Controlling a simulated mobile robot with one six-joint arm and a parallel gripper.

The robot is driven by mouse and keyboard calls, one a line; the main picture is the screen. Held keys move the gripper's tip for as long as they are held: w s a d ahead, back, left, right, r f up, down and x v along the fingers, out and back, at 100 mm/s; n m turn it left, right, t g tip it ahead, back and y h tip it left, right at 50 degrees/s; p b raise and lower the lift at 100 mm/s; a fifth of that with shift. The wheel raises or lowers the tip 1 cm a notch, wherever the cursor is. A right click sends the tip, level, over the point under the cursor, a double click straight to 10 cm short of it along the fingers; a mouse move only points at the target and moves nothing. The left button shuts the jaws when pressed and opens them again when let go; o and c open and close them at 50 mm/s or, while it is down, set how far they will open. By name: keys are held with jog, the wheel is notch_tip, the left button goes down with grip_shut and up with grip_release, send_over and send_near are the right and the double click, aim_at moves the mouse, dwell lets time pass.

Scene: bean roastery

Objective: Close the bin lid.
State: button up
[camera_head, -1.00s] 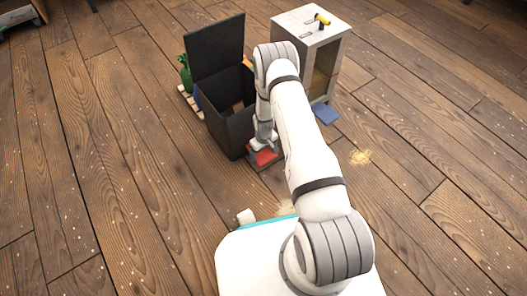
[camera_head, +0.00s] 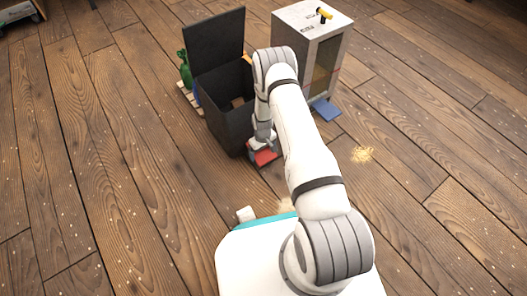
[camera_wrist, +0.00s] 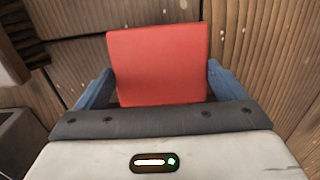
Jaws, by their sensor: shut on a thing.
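The dark bin (camera_head: 228,130) stands on the wood floor in the head view. Its lid (camera_head: 215,42) is open and stands upright at the back edge. My gripper (camera_head: 263,151) is low beside the bin's front right side, partly hidden by my arm. In the wrist view my gripper (camera_wrist: 158,85) has its blue fingers on both sides of a red, flat-faced thing (camera_wrist: 158,62) and is shut on it. The red thing also shows in the head view (camera_head: 264,158), close to the floor. I cannot tell whether it touches the bin.
A white cabinet (camera_head: 291,27) with a yellow-handled tool (camera_head: 324,15) on top stands right of the bin. A blue flat thing (camera_head: 326,110) lies at its foot. A small tan pile (camera_head: 362,155) lies on open floor at right.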

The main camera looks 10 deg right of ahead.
aim_at(262, 151)
jog(key=shift+w+a+r, duration=0.3)
jog(key=shift+w+r, duration=0.1)
jog(key=shift+w, duration=0.2)
dwell(0.5)
jog(key=o, duration=0.9)
jog(key=shift+o, duration=1)
jog(key=shift+s+d+f, duration=0.1)
jog(key=shift+s, duration=0.1)
notch_tip(262, 151, up, 8)
jog(key=p, duration=0.3)
jog(key=shift+f+p, duration=0.1)
jog(key=shift+p, duration=0.2)
